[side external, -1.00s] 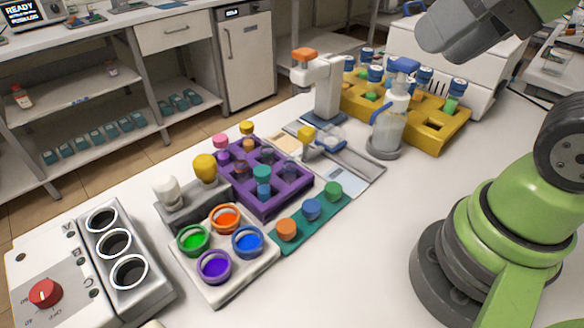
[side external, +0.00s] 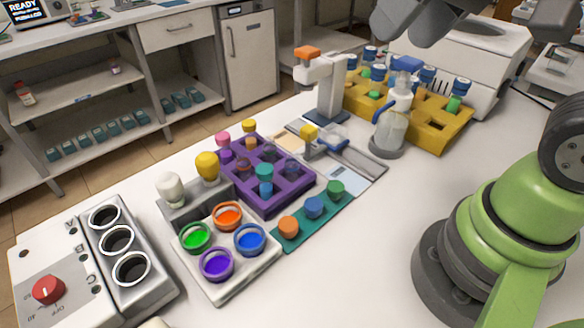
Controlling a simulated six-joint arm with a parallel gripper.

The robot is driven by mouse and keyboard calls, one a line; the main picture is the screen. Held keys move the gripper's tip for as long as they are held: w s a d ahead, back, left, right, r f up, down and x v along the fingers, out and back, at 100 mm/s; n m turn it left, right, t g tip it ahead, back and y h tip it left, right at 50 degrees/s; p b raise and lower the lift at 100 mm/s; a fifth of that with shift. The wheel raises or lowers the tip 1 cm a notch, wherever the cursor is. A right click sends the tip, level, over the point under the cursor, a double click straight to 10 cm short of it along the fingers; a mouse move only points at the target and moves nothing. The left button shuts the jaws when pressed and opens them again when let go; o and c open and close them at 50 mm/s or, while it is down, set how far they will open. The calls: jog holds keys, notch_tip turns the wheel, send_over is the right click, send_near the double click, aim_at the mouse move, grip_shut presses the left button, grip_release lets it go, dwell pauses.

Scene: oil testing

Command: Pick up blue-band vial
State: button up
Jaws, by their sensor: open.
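Several blue-capped vials stand upright in the yellow rack (side external: 432,137) at the upper right, one of them at its right end (side external: 459,92). The purple rack (side external: 285,206) in the middle holds smaller vials, with pink (side external: 223,140), yellow (side external: 249,128) and teal (side external: 264,173) caps among them. I cannot tell at this size which vial has a blue band.
A wash bottle (side external: 392,130) stands in front of the yellow rack, beside a white device with an orange top (side external: 324,90). A tray of coloured cups (side external: 225,289), a teal strip with stoppers (side external: 333,206) and a heater block (side external: 118,255) lie nearer.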

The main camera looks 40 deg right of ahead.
jog(key=w+f+n+g, duration=0.2)
jog(key=w+f+g, duration=0.15)
jog(key=w, duration=0.45)
jog(key=n+g+h, duration=0.2)
jog(key=n, duration=0.1)
send_over(292, 154)
jog(key=f, duration=1.3)
jog(key=shift+w+d+f, duration=0.1)
jog(key=shift+d+f, duration=0.15)
jog(key=shift+f, duration=0.05)
notch_tip(292, 154, down, 4)
jog(key=shift+f, duration=0.25)
jog(key=shift+a+f, duration=0.2)
jog(key=shift+f, duration=2.75)
jog(key=c, duration=1)
